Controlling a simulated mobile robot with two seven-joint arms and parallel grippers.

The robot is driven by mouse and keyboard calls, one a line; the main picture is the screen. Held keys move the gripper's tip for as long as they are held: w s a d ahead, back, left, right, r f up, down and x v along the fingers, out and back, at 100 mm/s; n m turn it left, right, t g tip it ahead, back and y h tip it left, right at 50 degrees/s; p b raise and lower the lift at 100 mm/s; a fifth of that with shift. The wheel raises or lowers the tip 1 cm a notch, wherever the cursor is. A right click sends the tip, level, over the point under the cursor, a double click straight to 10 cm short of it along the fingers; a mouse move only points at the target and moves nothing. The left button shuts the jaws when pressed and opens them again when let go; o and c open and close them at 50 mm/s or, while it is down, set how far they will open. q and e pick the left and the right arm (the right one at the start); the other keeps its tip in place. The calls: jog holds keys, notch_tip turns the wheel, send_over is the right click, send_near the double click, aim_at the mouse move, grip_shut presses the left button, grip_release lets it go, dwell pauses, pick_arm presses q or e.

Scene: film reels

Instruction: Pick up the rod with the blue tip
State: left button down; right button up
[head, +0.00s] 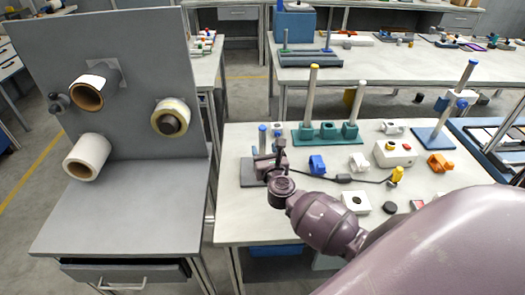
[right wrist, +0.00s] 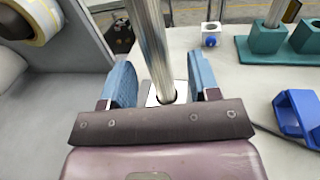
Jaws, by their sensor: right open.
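A slim rod with a blue tip (head: 262,131) stands upright at the table's left side, its lower part hidden behind my right gripper (head: 266,166). In the right wrist view, a shiny metal rod (right wrist: 153,45) passes between the two blue fingers of my open right gripper (right wrist: 163,82). The rod's foot is in a pale base, and its top is cut off by the frame. Gaps show between the rod and both fingers. My left gripper is not in view.
A teal rack (head: 325,135) with a tall yellow-tipped rod stands behind my right gripper. A blue clamp (head: 317,165) and white blocks lie to the right. A grey upright panel (head: 125,55) with tape rolls stands at the left.

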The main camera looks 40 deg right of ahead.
jog(key=shift+x, duration=2.25)
jog(key=shift+f, duration=0.1)
jog(key=shift+c, duration=0.5)
grip_shut()
